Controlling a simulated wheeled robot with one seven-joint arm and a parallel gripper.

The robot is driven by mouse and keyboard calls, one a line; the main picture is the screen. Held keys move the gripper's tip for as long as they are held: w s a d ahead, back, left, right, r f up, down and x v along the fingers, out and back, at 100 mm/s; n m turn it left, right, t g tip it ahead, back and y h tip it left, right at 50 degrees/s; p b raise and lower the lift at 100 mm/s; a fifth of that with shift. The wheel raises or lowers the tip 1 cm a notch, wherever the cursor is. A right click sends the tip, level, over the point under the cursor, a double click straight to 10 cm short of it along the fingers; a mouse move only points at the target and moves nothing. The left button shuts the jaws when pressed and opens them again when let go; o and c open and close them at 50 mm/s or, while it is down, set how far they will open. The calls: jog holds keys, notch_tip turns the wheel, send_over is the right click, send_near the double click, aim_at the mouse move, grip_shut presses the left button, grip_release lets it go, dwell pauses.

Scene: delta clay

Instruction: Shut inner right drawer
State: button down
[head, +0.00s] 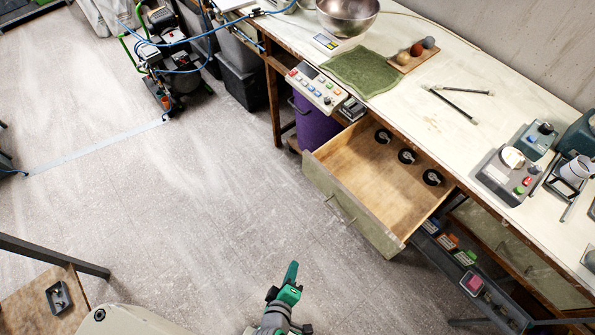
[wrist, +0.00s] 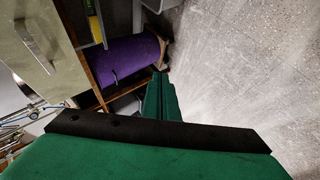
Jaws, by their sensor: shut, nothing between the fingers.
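A wooden drawer (head: 348,186) stands pulled far out from under the white-topped bench in the head view. Its pale greenish front (head: 352,212) has a thin bar handle and faces the lower left. My green gripper (head: 291,270) is below and in front of the drawer front, apart from it in the picture, over the floor. Its fingers are shut and empty. In the wrist view the shut green fingers (wrist: 160,85) point up the picture, and a pale panel with a metal handle (wrist: 36,42), likely the drawer front, shows at upper left.
Several black round items (head: 406,156) lie inside the drawer. A purple bin (head: 316,124) stands under the bench beside it. A dark rack (head: 468,270) with coloured boxes is right of it. A small wooden table (head: 30,305) is at lower left. The floor (head: 190,200) is clear.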

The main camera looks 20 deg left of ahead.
jog(key=w+a+f+n+h, duration=0.2)
jog(key=w+a+f+n, duration=0.1)
jog(key=w+n, duration=0.35)
jog(key=n+t+h, duration=0.5)
jog(key=n+h, duration=0.3)
jog(key=n, duration=0.1)
send_near(305, 165)
jog(key=x, duration=0.6)
jog(key=shift+w+d+f, duration=0.1)
jog(key=shift+w+d, duration=0.1)
jog(key=shift+w, duration=0.15)
